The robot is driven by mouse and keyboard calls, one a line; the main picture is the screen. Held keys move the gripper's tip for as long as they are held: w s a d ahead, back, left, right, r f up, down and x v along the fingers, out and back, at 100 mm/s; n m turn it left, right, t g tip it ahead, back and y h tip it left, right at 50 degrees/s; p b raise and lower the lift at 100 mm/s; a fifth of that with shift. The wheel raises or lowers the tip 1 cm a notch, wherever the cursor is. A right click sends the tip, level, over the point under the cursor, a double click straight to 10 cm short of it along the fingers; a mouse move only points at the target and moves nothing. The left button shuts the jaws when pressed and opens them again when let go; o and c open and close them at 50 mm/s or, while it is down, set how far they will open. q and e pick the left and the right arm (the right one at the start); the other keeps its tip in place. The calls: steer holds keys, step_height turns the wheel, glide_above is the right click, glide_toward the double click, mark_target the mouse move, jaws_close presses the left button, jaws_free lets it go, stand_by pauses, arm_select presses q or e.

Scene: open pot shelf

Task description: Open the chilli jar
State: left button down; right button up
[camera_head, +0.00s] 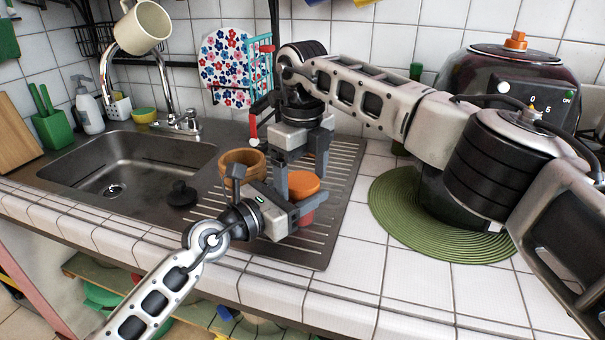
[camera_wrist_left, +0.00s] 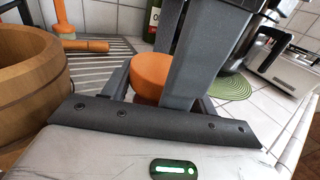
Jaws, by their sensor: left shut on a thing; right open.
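The chilli jar has an orange lid (camera_head: 303,183) and a red body (camera_head: 307,216). It stands on the ribbed drainboard of the sink. My left gripper (camera_head: 300,208) comes in from the left and is shut on the jar's body. My right gripper (camera_head: 301,172) points down from above, open, with its fingers on either side of the lid; I cannot tell whether they touch it. In the left wrist view the orange lid (camera_wrist_left: 151,73) shows beside grey fingers that hide its right part. Most of the jar's body is hidden by the grippers.
A wooden tub (camera_head: 240,159) stands close behind my left gripper. The sink (camera_head: 125,165) lies to the left, with a black stopper (camera_head: 181,194). At right a dark cooker (camera_head: 480,65) stands on a green round mat (camera_head: 395,225). The front tiles (camera_head: 345,280) are clear.

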arm_select(q)
steer(key=shift+f, duration=0.1)
arm_select(e)
steer(key=shift+r, duration=0.1)
arm_select(q)
steer(key=shift+d, duration=0.1)
arm_select(e)
step_height(320, 180, up, 4)
steer(key=shift+a+r, duration=0.1)
steer(key=shift+r, duration=0.1)
steer(key=shift+c, duration=0.4)
step_height(320, 180, up, 3)
steer(key=m, duration=0.3)
steer(key=shift+m, duration=0.4)
steer(key=shift+f, duration=3.85)
steer(key=c, duration=1)
steer(key=n, duration=0.3)
steer(key=shift+n, duration=0.4)
arm_select(q)
steer(key=shift+s, duration=0.1)
arm_select(e)
steer(key=shift+r, duration=0.1)
